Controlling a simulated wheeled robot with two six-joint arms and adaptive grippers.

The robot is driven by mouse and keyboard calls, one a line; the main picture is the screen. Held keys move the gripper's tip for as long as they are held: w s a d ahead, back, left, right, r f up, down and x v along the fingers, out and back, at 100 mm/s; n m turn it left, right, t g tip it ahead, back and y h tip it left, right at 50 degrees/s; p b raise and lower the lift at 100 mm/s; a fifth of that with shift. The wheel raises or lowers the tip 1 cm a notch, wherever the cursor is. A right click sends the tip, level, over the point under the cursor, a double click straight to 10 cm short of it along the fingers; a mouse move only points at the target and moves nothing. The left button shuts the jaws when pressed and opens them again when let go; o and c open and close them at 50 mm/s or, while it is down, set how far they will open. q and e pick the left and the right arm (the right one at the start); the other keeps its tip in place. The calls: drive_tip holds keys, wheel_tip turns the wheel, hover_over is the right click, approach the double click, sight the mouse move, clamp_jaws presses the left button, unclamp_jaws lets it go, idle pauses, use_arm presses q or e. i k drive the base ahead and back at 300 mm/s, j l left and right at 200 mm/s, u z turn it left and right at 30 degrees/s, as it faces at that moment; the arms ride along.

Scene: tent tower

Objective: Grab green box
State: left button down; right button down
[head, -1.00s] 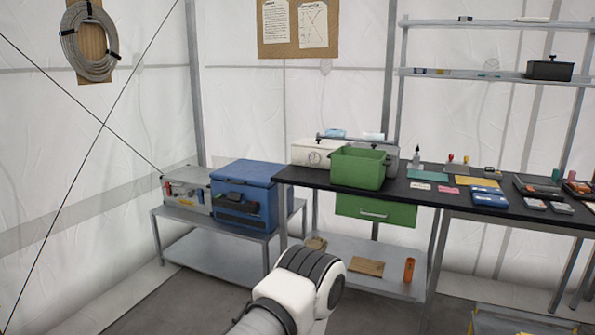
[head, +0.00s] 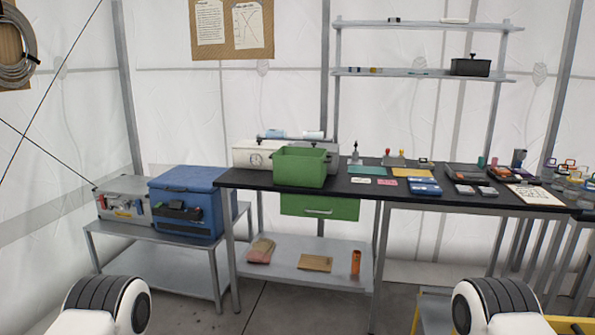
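The green box (head: 300,167) is an open-topped bin standing on the left part of the black table top (head: 345,187). A green drawer (head: 319,207) with a pale handle hangs under the table top below it. Parts of my two arms show at the lower left and lower right edges, well in front of the table and apart from the box. Neither gripper shows in the head view.
A blue cooler (head: 187,203) and a grey case (head: 124,199) stand on a low metal bench at left. A white box (head: 254,154) is behind the green box. Stamps, cards and blue pads (head: 425,187) lie to its right. Floor before the table is clear.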

sight(306, 166)
drive_tip(key=i+z, duration=0.15)
drive_tip(key=i, duration=0.35)
drive_tip(key=i+j+z, duration=0.15)
drive_tip(key=i, duration=0.3)
drive_tip(key=i+j+z, duration=0.15)
drive_tip(key=i, duration=0.3)
drive_tip(key=i+j+z, duration=0.15)
drive_tip(key=i, duration=0.35)
